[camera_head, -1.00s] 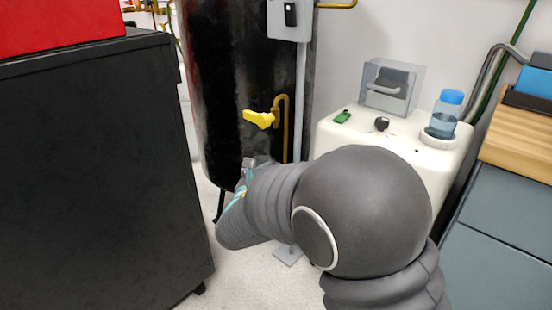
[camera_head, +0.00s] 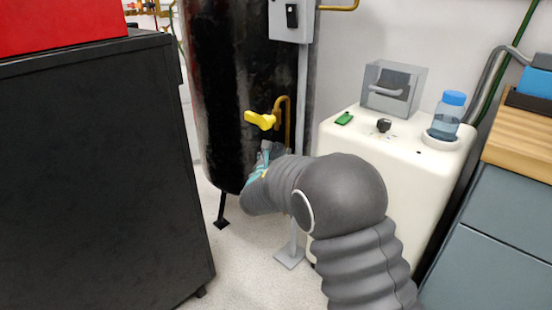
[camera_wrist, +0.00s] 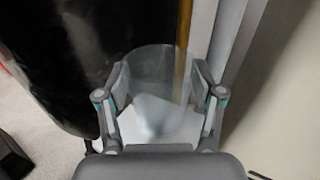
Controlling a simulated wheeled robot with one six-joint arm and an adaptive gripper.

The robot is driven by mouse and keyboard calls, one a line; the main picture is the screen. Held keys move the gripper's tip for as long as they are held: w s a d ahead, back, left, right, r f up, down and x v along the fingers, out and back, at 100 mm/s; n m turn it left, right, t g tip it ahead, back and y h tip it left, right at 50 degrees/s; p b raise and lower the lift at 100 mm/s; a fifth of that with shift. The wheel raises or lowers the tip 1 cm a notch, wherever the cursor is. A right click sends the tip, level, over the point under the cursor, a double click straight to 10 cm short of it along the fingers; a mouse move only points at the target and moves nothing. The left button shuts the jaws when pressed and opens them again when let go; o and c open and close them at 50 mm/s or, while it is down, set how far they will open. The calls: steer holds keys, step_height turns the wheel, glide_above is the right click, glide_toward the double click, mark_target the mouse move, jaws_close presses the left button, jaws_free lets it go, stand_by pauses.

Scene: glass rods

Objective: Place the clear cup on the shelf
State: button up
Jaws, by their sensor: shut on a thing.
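In the wrist view, my gripper (camera_wrist: 158,104) is shut on a clear cup (camera_wrist: 158,66). The cup is see-through with a faint rounded rim, and its sides lie between the two fingers. In the head view, my gripper (camera_head: 262,164) shows only in part beyond my grey arm, in front of the black tank and just below a yellow valve handle. I cannot make out the cup in the head view. I cannot tell any shelf for certain in either view.
A black tank (camera_head: 225,90) with a yellow valve handle (camera_head: 260,120) stands behind my gripper. A white unit (camera_head: 400,150) at right bears a blue-capped bottle (camera_head: 447,117) and a clear box (camera_head: 393,88). A black cabinet (camera_head: 95,180) fills the left. Grey floor lies between.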

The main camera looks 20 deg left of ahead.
steer(key=shift+f, duration=0.45)
steer(key=shift+f, duration=0.15)
steer(key=o, duration=1.1)
steer(key=shift+o, duration=0.2)
steer(key=shift+r, duration=0.3)
steer(key=s+d, duration=0.1)
steer(key=s, duration=1.1)
steer(key=shift+d+f, duration=0.15)
